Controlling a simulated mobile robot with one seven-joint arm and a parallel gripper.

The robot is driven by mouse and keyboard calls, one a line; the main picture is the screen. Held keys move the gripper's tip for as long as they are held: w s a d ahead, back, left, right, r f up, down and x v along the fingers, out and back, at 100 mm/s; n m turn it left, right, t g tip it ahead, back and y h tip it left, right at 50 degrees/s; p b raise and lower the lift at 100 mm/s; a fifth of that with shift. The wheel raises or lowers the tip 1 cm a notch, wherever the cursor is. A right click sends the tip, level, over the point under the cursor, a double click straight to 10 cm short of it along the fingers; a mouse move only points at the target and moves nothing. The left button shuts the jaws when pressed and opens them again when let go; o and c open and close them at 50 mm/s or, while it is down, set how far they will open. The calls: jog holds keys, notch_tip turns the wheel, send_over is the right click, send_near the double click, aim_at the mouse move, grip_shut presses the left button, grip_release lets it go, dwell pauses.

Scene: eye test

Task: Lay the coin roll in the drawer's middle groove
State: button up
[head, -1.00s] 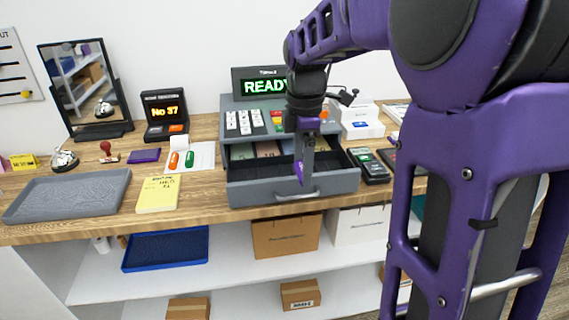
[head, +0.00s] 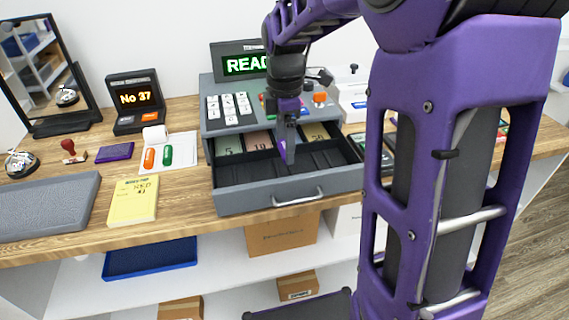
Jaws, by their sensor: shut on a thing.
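The grey drawer (head: 238,201) stands open under the cash register. Its front part is black with several grooves running front to back, and banknote compartments lie behind. My gripper (head: 286,148) points down over the middle of the drawer, shut on a small purple piece that looks like the coin roll (head: 283,151). The piece appears tilted and above the drawer floor; which groove it is over I cannot tell. My gripper partly hides it and the compartments behind.
The cash register (head: 228,115) stands directly behind the drawer. A card terminal (head: 376,157) is close on its right, partly behind my arm. A yellow notepad (head: 133,201) and a grey tray (head: 50,207) lie to the left. Bare wood lies between notepad and drawer.

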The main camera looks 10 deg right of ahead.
aim_at(285, 174)
jog(key=shift+f+b, duration=0.5)
jog(key=shift+f, duration=2.2)
jog(key=shift+f, duration=0.1)
jog(key=o, duration=1.3)
jog(key=shift+f, duration=0.1)
jog(key=shift+o, duration=0.2)
notch_tip(285, 174, up, 12)
jog(key=shift+r+p, duration=0.2)
jog(key=shift+p, duration=0.9)
